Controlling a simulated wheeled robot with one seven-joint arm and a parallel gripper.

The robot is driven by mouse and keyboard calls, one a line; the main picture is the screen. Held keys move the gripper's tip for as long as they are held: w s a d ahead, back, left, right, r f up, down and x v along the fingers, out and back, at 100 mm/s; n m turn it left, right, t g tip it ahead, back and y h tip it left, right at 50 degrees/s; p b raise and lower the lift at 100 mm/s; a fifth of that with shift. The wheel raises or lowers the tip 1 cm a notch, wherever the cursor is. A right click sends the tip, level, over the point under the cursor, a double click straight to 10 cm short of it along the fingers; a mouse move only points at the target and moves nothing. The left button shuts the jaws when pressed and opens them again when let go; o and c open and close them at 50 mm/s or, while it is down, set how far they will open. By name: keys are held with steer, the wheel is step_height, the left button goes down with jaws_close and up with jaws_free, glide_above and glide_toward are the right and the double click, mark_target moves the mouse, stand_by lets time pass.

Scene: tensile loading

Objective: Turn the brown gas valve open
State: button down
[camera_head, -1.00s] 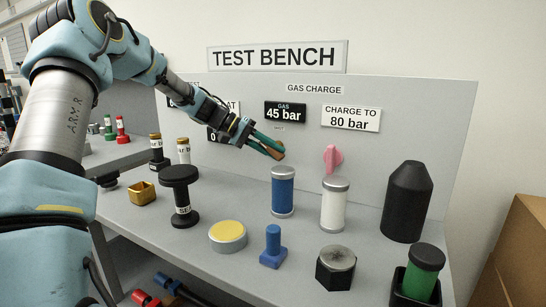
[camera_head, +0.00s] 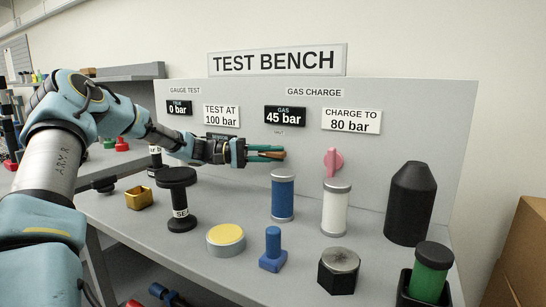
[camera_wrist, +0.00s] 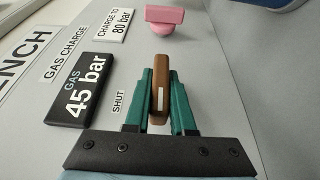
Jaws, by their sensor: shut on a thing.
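The brown gas valve handle (camera_wrist: 161,82) stands out from the grey panel below the black GAS 45 bar sign (camera_wrist: 80,90). It has a short white mark on its near face, and a SHUT label (camera_wrist: 120,105) is on the panel beside it. My gripper (camera_wrist: 161,100) has its green fingers on both sides of the handle, shut on it. In the head view the fingers (camera_head: 268,153) point right, roughly level, and hide most of the brown handle (camera_head: 283,154).
A pink knob (camera_head: 332,161) is on the panel to the right. Blue (camera_head: 283,196) and white (camera_head: 336,209) cylinders stand on the bench below. A tall black bottle (camera_head: 411,203) is at the right, and a black spool-shaped stand (camera_head: 178,200) is at the left.

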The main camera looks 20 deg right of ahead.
stand_by(0.4)
steer(key=c, duration=0.8)
jaws_free()
steer(key=shift+o, duration=0.2)
steer(key=b+v, duration=0.1)
steer(key=v, duration=0.9)
steer(key=shift+a+b, duration=0.35)
steer(key=shift+b, duration=0.05)
steer(key=shift+w, duration=0.1)
